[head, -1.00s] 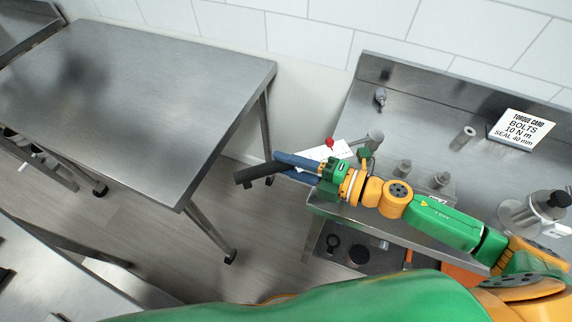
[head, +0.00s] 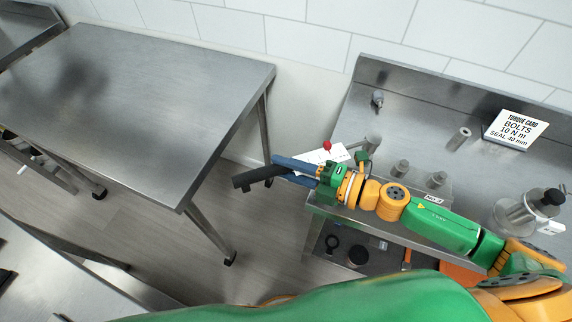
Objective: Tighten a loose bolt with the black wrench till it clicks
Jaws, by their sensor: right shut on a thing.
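My right gripper (head: 298,170), with blue fingers, reaches left past the end of the bench on the right. It is shut on a dark bar, which looks like the black wrench (head: 256,178). The wrench is held in the air over the gap between the two tables, and part of it is hidden by the fingers. I cannot tell which bolt is loose. My left gripper is not in view.
A torque card (head: 515,130) reading bolts 10 N m stands on the right bench (head: 400,118). A metal pot-like device (head: 527,212) is at far right. A red-knobbed piece (head: 327,145) and white sheet lie close behind my gripper. The left table (head: 140,100) is bare.

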